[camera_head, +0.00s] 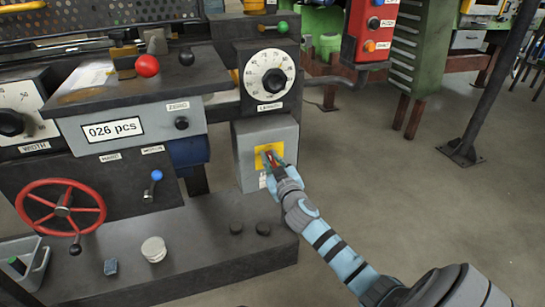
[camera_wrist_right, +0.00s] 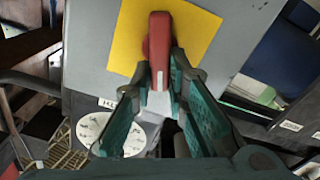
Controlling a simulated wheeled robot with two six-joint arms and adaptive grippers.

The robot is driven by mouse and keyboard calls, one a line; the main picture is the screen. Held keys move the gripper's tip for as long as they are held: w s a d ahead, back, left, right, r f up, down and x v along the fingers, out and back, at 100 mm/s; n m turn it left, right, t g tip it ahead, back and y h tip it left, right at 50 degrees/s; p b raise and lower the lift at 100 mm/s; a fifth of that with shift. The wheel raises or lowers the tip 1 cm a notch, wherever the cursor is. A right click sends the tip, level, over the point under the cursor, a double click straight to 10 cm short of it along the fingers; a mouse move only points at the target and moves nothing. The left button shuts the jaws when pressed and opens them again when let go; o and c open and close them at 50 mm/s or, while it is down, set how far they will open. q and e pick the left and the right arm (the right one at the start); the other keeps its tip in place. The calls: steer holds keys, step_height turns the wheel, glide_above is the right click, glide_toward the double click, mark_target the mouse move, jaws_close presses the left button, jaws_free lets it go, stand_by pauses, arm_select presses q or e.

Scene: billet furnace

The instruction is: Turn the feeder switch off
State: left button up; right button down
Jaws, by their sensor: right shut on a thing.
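The feeder switch is a red handle (camera_wrist_right: 160,42) on a yellow square plate (camera_wrist_right: 126,38), fixed to a grey box (camera_head: 246,160) on the machine's right end. In the right wrist view the handle lines up with the picture's vertical, with a pale mark at its near end. My right gripper (camera_head: 272,163) reaches the switch from the lower right. In the wrist view its green fingers (camera_wrist_right: 162,85) are closed around the near end of the red handle. In the head view the gripper hides most of the handle. My left gripper is not in view.
Above the box is a white length dial (camera_head: 273,73). Left are a counter panel (camera_head: 113,130), a red handwheel (camera_head: 62,208) and a blue-knobbed lever (camera_head: 156,175). A red control box (camera_head: 371,32) stands behind. The floor (camera_head: 420,190) to the right is clear.

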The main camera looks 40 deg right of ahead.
steer(key=n, duration=0.2)
steer(key=shift+a+f+n+p, duration=0.1)
steer(key=shift+a+n+p, duration=0.2)
steer(key=shift+n, duration=0.1)
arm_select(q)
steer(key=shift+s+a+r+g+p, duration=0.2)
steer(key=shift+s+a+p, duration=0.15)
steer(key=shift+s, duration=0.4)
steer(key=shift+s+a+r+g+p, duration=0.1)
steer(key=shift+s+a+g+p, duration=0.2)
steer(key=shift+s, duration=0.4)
arm_select(e)
steer(key=shift+w+a+f+n, duration=0.1)
steer(key=shift+f+n, duration=0.2)
steer(key=shift+n, duration=1.5)
steer(key=shift+w+a+f+n, duration=0.15)
steer(key=shift+f+n, duration=0.1)
steer(key=shift+n, duration=1.55)
steer(key=shift+s+a+f+n, duration=0.1)
steer(key=shift+f+n, duration=0.2)
steer(key=shift+n, duration=1.5)
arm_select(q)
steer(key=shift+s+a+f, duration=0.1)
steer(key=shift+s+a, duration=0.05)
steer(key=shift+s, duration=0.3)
